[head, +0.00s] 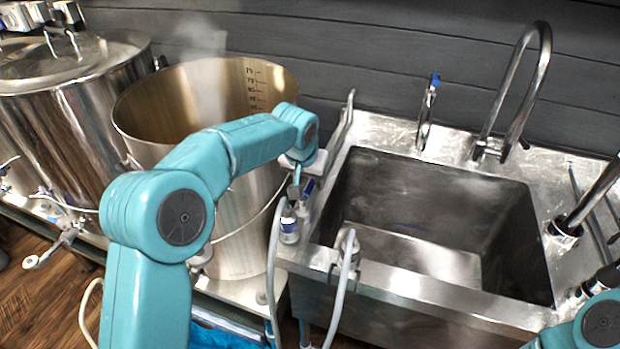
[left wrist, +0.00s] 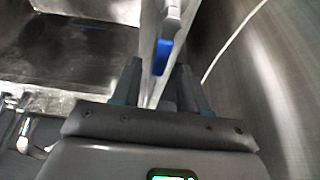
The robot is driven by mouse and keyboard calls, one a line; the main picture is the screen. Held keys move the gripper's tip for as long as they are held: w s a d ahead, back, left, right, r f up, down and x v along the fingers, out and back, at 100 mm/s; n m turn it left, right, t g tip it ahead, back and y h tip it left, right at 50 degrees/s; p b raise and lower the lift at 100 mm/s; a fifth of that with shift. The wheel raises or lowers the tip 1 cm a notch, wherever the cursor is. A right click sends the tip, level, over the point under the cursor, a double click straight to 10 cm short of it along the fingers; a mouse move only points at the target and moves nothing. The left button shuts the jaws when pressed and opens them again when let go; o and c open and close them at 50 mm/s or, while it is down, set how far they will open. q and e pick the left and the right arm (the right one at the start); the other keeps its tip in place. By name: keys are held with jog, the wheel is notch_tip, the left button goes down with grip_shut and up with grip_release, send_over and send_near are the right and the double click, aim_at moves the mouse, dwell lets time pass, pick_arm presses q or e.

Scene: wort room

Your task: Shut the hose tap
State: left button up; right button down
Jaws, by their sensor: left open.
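My left gripper (head: 300,183) points down at the left rim of the steel sink, partly hidden by its own wrist. A small tap with a blue lever (head: 308,188) is just beside it, with a grey hose (head: 271,270) hanging near it. In the left wrist view the open fingers (left wrist: 158,85) stand on either side of a pale upright bar with a blue part (left wrist: 162,57), probably this lever. I cannot tell whether the fingers touch it. The lever's exact angle is unclear. My right gripper is out of view.
The empty sink (head: 415,290) lies right of the gripper, with a tall curved faucet (head: 540,75) behind it. A large open steaming pot (head: 235,230) stands close on the left, beside a lidded steel vessel (head: 75,120). A second hose (head: 338,300) hangs over the sink's front.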

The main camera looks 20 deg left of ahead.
pick_arm(q)
jog(key=shift+w+f, duration=0.15)
jog(key=shift+f, duration=0.15)
jog(key=shift+c, duration=0.9)
grip_shut()
